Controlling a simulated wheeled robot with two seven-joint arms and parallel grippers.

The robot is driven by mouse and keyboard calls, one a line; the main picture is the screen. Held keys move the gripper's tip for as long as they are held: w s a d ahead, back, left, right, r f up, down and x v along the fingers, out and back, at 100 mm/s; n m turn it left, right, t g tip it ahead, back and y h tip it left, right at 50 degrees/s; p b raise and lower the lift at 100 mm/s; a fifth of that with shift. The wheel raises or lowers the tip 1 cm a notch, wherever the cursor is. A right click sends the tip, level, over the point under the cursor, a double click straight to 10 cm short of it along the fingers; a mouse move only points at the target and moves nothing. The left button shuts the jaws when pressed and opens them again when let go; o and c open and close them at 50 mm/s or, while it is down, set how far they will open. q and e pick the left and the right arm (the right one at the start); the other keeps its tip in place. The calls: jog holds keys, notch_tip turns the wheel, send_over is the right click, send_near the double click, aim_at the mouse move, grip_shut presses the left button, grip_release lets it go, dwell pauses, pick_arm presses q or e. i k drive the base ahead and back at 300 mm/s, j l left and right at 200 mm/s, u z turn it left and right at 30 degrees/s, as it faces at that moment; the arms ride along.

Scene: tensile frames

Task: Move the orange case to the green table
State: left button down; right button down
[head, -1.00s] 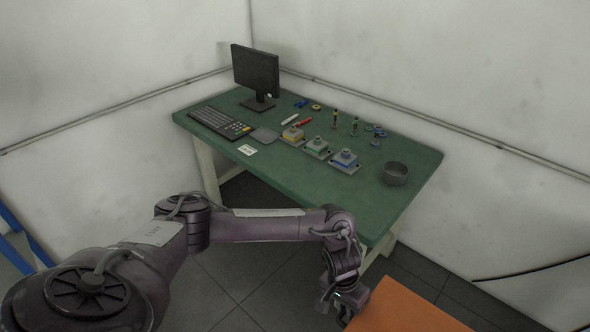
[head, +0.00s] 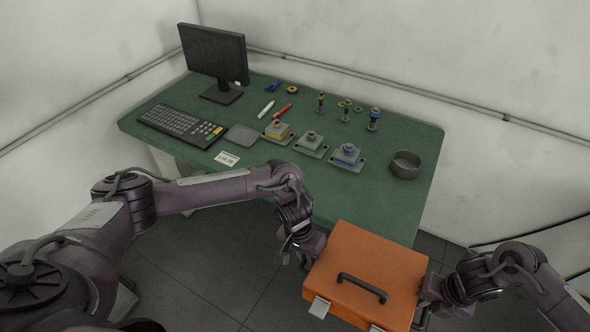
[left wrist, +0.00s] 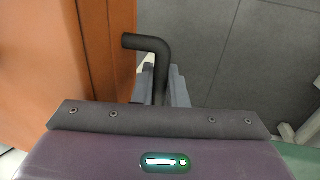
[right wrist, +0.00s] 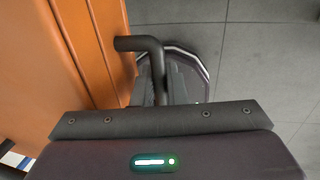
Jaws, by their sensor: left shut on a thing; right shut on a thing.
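The orange case (head: 372,268) is held between my two grippers, in front of the near right part of the green table (head: 240,173). It has a black handle on top and pale latches on the near side. My left gripper (head: 306,254) is shut on a black side handle (left wrist: 150,44) of the case. My right gripper (head: 428,302) is shut on the matching black side handle (right wrist: 142,43). The case's underside is hidden, so its exact height cannot be told.
On the table stand a monitor (head: 214,57), a keyboard (head: 180,127), several small fixtures such as a blue-topped one (head: 347,154), pens, upright pieces and a round grey bowl (head: 405,164). The near right corner of the tabletop is clear. Walls stand behind.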

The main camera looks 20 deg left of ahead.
aim_at(315, 182)
jog(key=i+j, duration=0.2)
jog(key=j, duration=0.2)
jog(key=i+j, duration=0.25)
jog(key=j, duration=0.2)
jog(key=i+j, duration=0.2)
jog(key=j, duration=0.2)
jog(key=i, duration=0.4)
